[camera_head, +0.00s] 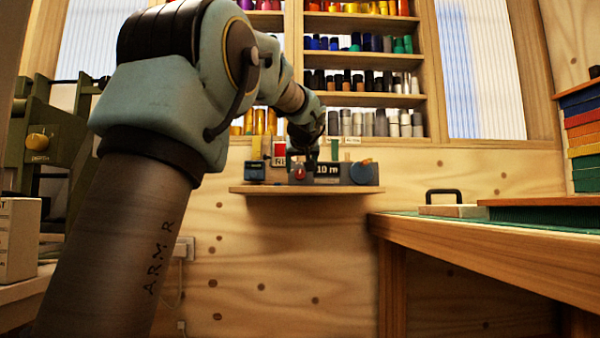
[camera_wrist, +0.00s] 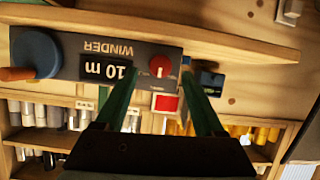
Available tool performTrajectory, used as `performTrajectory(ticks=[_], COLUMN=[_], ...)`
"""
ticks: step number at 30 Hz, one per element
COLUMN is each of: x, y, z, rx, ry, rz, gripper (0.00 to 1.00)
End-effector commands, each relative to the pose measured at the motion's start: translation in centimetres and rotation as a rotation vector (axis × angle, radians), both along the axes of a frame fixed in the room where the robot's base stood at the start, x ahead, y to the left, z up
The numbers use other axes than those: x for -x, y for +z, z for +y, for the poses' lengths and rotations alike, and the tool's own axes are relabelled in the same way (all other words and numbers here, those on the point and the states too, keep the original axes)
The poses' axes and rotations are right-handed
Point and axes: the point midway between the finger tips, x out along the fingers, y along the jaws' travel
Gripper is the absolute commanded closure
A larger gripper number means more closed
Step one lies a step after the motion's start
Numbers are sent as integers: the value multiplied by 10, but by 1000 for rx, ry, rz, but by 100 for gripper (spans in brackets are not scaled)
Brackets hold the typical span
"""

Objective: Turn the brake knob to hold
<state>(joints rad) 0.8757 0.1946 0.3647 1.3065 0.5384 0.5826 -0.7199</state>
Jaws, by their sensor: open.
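A dark winder (camera_head: 340,172) sits on a small wall shelf, with a "10 m" display and a red knob (camera_head: 299,172) on its front. In the wrist view the winder (camera_wrist: 120,50) appears upside down, and its red knob (camera_wrist: 159,66) shows between my fingertips, apart from both. My gripper (camera_wrist: 160,76) is open and empty, its two green fingers pointing at the winder's front. In the head view my gripper (camera_head: 308,152) is small and dark above the winder. A yellow knob (camera_head: 37,142) is on a green machine at left. I cannot read which knob is the brake.
A blue crank wheel (camera_wrist: 35,52) is on the winder's end. A small blue box (camera_head: 254,171) stands beside the winder on the shelf (camera_head: 320,189). A red square (camera_wrist: 166,103) is close to my fingers. A workbench (camera_head: 480,240) stands at right; rolls fill the shelves behind.

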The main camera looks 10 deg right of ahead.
Motion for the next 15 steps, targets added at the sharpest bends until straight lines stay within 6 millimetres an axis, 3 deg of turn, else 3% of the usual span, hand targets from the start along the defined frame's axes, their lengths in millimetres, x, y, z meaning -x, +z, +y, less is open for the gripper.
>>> performTrajectory(ticks=[6, 15], x=[-25, -31], y=[-11, -13], z=[-4, -5], rx=[-1, 1], ry=[1, 0], rz=[1, 0], gripper=[29, 29])
